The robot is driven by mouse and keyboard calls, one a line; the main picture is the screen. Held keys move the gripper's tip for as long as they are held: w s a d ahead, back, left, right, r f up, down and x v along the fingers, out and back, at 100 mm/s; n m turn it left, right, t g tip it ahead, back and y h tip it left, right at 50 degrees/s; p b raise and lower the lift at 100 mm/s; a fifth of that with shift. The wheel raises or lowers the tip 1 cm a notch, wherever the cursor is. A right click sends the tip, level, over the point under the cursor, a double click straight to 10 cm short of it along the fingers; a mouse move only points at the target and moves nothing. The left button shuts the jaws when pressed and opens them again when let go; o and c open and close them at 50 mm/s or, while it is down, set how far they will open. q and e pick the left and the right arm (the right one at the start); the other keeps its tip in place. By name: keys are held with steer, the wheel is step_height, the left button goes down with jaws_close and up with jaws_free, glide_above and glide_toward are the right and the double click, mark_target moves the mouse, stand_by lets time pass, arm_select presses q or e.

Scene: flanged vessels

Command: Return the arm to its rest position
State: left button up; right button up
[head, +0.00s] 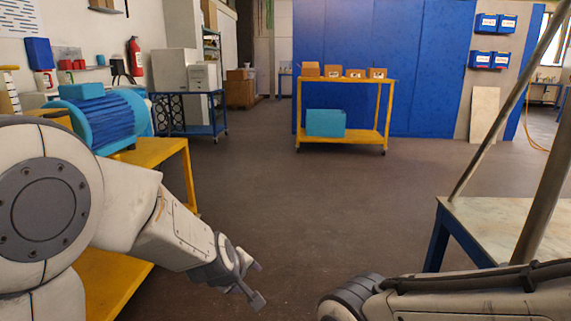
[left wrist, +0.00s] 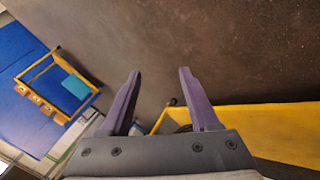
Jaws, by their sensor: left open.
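My left arm comes in from the left in the head view and slopes down to the right. My left gripper (head: 255,284) is at its end, above the bare floor, with its fingers apart. In the left wrist view the two purple-grey fingers of my left gripper (left wrist: 160,74) stand wide apart with nothing between them. Part of my right arm shows at the lower right of the head view, but its gripper does not show. No flanged vessel can be made out in either view.
A yellow bench (head: 158,153) bearing a blue ribbed machine (head: 102,118) stands at left, partly behind my left arm. A light-topped table (head: 490,220) is at right. A yellow cart (head: 341,138) with boxes stands ahead before blue panels (head: 400,40). The middle floor (head: 290,205) is clear.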

arm_select(q)
steer(key=s+d+r+m+g+h, duration=0.1)
steer(key=s+d+m+g, duration=0.1)
steer(key=s+d+m, duration=0.45)
steer(key=s+d+r+m+g+h, duration=0.1)
steer(key=s+m+g, duration=0.2)
steer(key=s, duration=0.7)
steer(key=s+a+m+g+y+p, duration=0.1)
steer(key=s+a+m+g+y, duration=0.2)
steer(key=s+m, duration=0.7)
step_height(320, 180, up, 38)
steer(key=s+n+p, duration=0.2)
steer(key=p, duration=3.6)
steer(key=shift+n, duration=0.35)
